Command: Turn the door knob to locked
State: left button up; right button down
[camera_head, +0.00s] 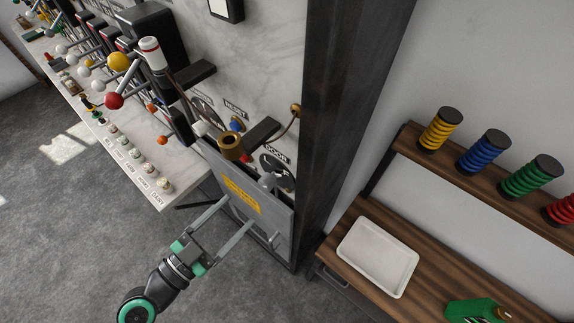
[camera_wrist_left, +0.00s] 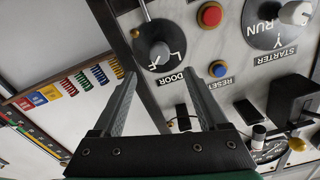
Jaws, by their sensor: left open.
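The door knob (camera_wrist_left: 160,52) is grey, on a round dark dial marked with letters, beside the DOOR label in the left wrist view. In the head view it (camera_head: 268,181) shows partly, below the DOOR label on the marble panel. My left gripper (camera_head: 237,213) is open and empty, its fingers pointing at the panel in front of the grey door. In the left wrist view the knob lies beyond and between the two fingertips (camera_wrist_left: 173,76), apart from both. Which mark the knob points at is not clear. My right gripper is not in view.
Red (camera_wrist_left: 210,15) and blue (camera_wrist_left: 218,69) buttons sit near the knob. A brass cup-like part (camera_head: 230,145) and a dark bar (camera_head: 262,134) stick out above it. A dark post (camera_head: 340,100) stands to the right. A white tray (camera_head: 378,255) lies on the wooden bench.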

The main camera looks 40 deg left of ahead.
aim_at(263, 185)
pick_arm(q)
jog(key=w+p, duration=0.4)
jog(key=shift+a+r, duration=0.1)
jog(key=shift+r, duration=0.3)
jog(key=w+p, duration=0.1)
jog(key=w, duration=0.1)
jog(key=w+p, duration=0.1)
jog(key=w, duration=0.3)
jog(key=shift+w+a+f+p, duration=0.15)
jog(key=shift+f+p, duration=0.1)
jog(key=shift+p, duration=0.15)
jog(key=shift+w+f, duration=0.15)
jog(key=shift+w, duration=0.25)
grip_shut()
